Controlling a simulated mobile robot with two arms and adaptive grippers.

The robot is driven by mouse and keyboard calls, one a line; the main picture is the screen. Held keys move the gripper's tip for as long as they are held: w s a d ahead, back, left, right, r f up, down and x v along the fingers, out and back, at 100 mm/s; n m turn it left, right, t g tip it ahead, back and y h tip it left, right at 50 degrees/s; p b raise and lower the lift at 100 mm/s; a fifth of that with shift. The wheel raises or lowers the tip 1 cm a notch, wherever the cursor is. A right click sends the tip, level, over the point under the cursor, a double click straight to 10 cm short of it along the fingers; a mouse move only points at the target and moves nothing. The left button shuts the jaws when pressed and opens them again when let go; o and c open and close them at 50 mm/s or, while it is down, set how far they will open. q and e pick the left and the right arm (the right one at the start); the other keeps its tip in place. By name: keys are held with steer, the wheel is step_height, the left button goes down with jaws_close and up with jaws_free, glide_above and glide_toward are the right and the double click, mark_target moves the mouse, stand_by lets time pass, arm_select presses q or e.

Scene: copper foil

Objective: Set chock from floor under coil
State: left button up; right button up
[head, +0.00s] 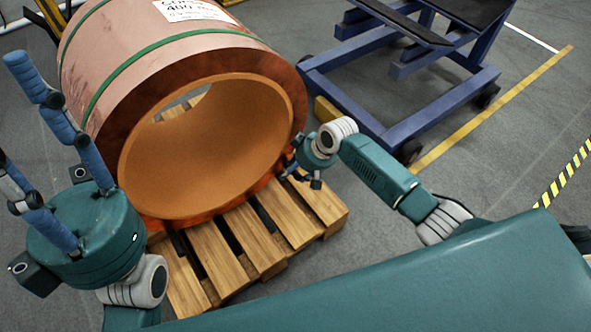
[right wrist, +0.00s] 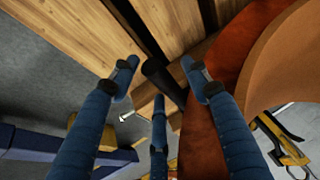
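A large copper coil (head: 95,80) lies on its side on a wooden pallet (head: 262,238), its orange-brown bore facing me. In the right wrist view the coil (right wrist: 205,145) is at the right and the pallet (right wrist: 175,25) at the top. My right gripper (head: 302,178) is beside the coil's lower right edge, above the pallet's side. My left gripper (head: 20,118) is at the left, in front of the coil, fingers spread and empty. I cannot make out a chock for certain in either view.
A blue wheeled frame (head: 435,108) with dark pads stands right of the coil. A yellow block or beam (head: 327,110) is between them. A yellow and black item (right wrist: 288,150) shows in the right wrist view. Grey floor (head: 480,170) is open at the right.

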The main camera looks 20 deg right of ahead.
steer(key=shift+s, duration=0.1)
steer(key=v, duration=1.2)
steer(key=shift+d, duration=0.1)
